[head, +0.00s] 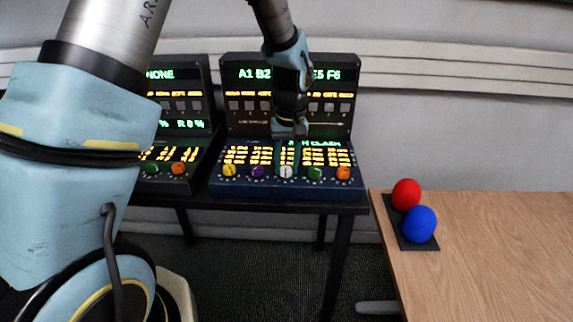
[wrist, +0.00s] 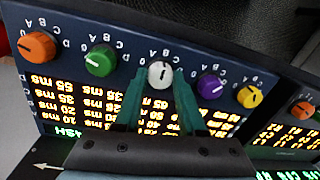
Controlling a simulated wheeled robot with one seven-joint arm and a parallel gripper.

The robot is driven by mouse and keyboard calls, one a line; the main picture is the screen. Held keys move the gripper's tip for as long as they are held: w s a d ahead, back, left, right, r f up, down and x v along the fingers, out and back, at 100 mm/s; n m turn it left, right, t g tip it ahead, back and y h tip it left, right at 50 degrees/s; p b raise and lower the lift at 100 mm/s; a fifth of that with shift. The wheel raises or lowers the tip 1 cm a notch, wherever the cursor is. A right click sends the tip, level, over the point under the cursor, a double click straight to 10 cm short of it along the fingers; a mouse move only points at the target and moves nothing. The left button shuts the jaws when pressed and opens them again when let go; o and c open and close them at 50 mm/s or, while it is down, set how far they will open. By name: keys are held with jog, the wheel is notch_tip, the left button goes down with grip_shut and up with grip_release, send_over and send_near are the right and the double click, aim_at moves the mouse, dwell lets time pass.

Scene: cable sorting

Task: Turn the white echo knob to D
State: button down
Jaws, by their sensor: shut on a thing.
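The white echo knob (wrist: 160,75) is the middle one in a row on the dark blue console (head: 215,188). It also shows in the head view (head: 286,171). My gripper (wrist: 160,78) is shut on the white knob, with one teal finger on each side of it. In the wrist view the console is seen upside down. The knob bears a short dark pointer line, and dial letters are printed around it. I cannot tell for sure which letter the line points at. In the head view my arm reaches down over the console and hides part of its screens.
Beside the white knob are a green knob (wrist: 100,60) and a purple knob (wrist: 210,88). Farther out are an orange knob (wrist: 37,46) and a yellow knob (wrist: 249,96). A second console (head: 180,135) stands at left. A wooden table (head: 490,250) holds a red ball (head: 406,194) and a blue ball (head: 420,224).

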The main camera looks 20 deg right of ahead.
aim_at(287, 170)
jog(key=m, duration=0.3)
jog(key=shift+m, duration=0.4)
jog(key=m, duration=0.3)
jog(key=shift+m, duration=0.3)
jog(key=m, duration=0.3)
jog(key=shift+m+p, duration=0.3)
jog(key=shift+p, duration=0.1)
jog(key=shift+m+h+p, duration=0.3)
jog(key=shift+m+p, duration=0.05)
jog(key=shift+m, duration=1.45)
jog(key=c, duration=0.5)
grip_release()
notch_tip(287, 170, up, 11)
jog(key=b, duration=0.2)
jog(key=shift+s, duration=0.35)
